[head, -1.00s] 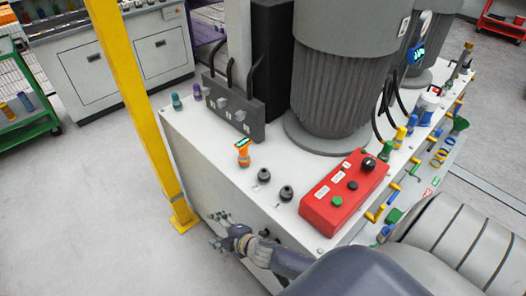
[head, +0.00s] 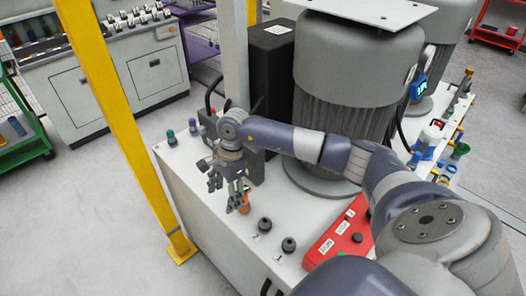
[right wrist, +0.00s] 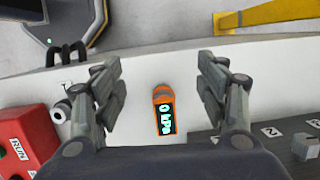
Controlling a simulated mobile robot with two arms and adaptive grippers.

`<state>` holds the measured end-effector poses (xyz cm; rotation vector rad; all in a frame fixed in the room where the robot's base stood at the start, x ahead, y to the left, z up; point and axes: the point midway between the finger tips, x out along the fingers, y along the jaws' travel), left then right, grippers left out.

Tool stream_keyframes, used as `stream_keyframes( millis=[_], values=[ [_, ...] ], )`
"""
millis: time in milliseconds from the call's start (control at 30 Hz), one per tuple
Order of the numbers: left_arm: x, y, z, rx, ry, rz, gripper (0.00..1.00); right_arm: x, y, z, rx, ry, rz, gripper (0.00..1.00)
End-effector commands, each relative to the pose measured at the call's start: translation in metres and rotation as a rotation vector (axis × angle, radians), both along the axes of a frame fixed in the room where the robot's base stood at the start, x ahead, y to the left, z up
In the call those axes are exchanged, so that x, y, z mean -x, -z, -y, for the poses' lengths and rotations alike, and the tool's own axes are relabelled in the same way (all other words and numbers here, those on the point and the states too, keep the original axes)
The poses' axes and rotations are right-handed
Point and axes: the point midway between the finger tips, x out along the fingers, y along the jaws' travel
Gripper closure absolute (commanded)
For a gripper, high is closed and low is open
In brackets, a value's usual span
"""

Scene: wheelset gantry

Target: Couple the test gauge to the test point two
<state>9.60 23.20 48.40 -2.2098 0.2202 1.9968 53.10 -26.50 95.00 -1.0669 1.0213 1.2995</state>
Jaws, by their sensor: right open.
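The orange test gauge (head: 244,207) stands on the white cabinet top (head: 205,190), partly hidden by my right gripper (head: 227,190). In the right wrist view the gauge (right wrist: 163,110) shows its lit display between the spread fingers of my right gripper (right wrist: 159,64). The gripper is open and above the gauge; I cannot tell that either finger touches it. Two black fittings, one nearer the gauge (head: 264,224) and one further right (head: 289,244), stand on the top; their labels are too small to read. My left gripper is out of view.
A red control box (head: 336,238) lies right of the black fittings, partly behind my arm. A large grey motor (head: 345,75) stands behind. Teal and purple caps (head: 171,138) sit at the back left corner. A yellow post (head: 120,120) rises left of the cabinet.

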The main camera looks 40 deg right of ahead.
Motion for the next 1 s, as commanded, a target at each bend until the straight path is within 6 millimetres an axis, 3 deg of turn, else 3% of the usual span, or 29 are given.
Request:
stream_keyframes(
  millis=[33, 100, 267, 733, 1000],
  values=[
    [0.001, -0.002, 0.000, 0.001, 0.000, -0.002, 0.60, -0.001, -0.008, 0.019, 0.068, -0.022, 0.000, 0.33],
    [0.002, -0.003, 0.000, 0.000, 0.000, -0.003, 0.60, 0.000, -0.014, 0.039, 0.139, -0.043, -0.006, 0.33],
    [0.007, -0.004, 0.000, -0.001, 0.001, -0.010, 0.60, 0.001, -0.022, 0.060, 0.216, -0.063, -0.016, 0.33],
    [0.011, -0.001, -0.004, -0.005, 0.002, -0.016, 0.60, 0.001, -0.019, 0.061, 0.220, -0.064, -0.018, 0.33],
    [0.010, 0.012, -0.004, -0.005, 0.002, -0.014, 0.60, 0.001, 0.005, 0.061, 0.219, -0.064, -0.019, 0.33]
  ],
)
